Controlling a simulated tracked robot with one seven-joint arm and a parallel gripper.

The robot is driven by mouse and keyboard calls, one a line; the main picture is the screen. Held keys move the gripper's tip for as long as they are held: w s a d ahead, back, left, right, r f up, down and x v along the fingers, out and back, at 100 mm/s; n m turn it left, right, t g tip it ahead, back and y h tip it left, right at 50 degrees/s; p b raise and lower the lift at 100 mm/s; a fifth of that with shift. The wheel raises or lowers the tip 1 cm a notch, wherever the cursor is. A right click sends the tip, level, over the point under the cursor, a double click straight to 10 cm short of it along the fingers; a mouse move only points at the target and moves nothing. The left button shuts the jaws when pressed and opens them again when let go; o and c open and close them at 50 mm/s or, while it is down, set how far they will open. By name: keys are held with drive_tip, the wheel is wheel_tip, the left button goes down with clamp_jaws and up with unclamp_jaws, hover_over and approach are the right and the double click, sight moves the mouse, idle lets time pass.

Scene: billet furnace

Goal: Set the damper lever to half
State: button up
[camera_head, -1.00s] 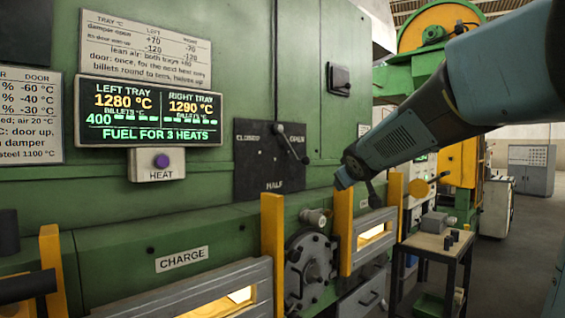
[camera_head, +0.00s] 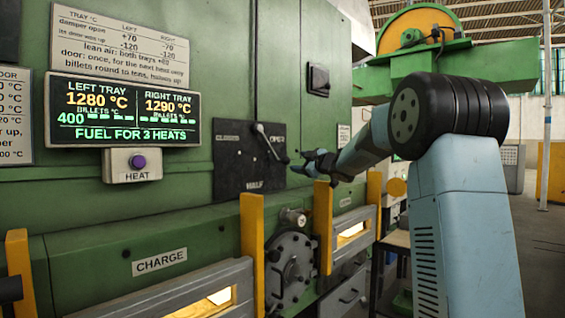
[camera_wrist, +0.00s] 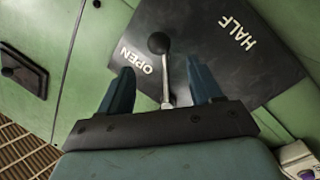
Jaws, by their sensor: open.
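The damper lever (camera_head: 270,145) is on a dark plate (camera_head: 229,165) marked CLOSED, OPEN and HALF. It slants down to the right from its pivot, beside the OPEN mark and away from HALF. In the wrist view its black ball knob (camera_wrist: 158,43) and metal rod show, with OPEN to the left and HALF to the upper right. My gripper (camera_head: 302,161) is open just right of the lever's end. In the wrist view the rod appears between the two fingers of my gripper (camera_wrist: 160,85); contact cannot be told.
Left of the plate are the display (camera_head: 137,113) and the HEAT button (camera_head: 138,162). Below, yellow posts (camera_head: 323,228) and a round dark hatch (camera_head: 291,270) stand out from the furnace front. A black handle (camera_head: 318,79) is at the upper right.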

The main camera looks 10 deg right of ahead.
sight(282, 160)
drive_tip(key=x, duration=1.2)
drive_tip(key=shift+w, duration=0.15)
drive_tip(key=shift+c, duration=0.3)
clamp_jaws()
